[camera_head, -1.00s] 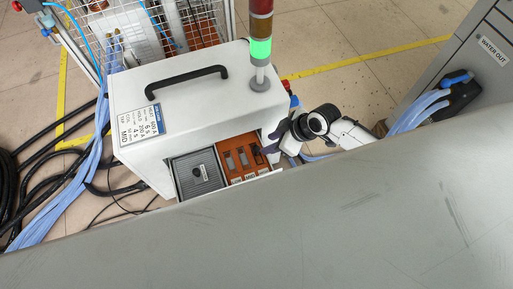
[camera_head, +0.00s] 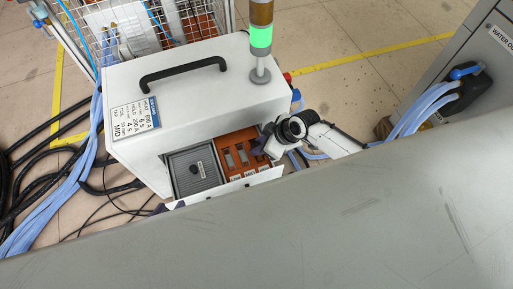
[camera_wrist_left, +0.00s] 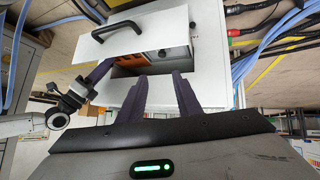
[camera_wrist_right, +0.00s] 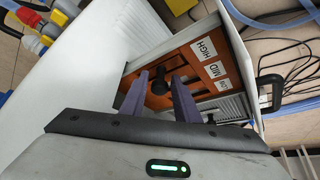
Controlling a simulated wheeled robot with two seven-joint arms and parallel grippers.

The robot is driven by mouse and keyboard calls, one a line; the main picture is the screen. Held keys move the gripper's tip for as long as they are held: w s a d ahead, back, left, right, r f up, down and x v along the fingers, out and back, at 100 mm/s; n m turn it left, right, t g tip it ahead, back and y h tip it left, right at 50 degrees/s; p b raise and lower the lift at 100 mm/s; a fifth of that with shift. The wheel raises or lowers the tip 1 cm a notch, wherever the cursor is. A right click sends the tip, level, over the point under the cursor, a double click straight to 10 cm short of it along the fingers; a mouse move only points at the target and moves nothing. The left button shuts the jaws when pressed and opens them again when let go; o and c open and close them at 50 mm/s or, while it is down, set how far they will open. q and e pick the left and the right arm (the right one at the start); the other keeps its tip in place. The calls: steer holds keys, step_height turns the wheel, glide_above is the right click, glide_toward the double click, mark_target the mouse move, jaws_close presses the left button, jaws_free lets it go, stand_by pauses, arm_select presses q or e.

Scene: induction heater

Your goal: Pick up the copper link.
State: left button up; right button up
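I cannot make out bare copper or clearly identify the copper link. A black knob (camera_wrist_right: 159,83) stands on the orange panel (camera_wrist_right: 190,65), near the HIGH label, in the right wrist view; whether it belongs to the link I cannot tell. My right gripper (camera_head: 264,146) is at the right end of the orange panel. Its fingers (camera_wrist_right: 160,77) are open, one on each side of the knob, with no clear grip. My left gripper (camera_wrist_left: 159,76) is open and empty in front of the heater box; in the head view only a dark tip (camera_head: 160,208) shows.
The white heater box (camera_head: 200,105) has a black handle (camera_head: 183,72) and a light tower (camera_head: 261,38) lit green. A dark grey unit (camera_head: 195,170) adjoins the orange panel. Blue hoses (camera_head: 75,175) lie left. A grey surface (camera_head: 300,220) hides the foreground.

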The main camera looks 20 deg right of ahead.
jaws_close()
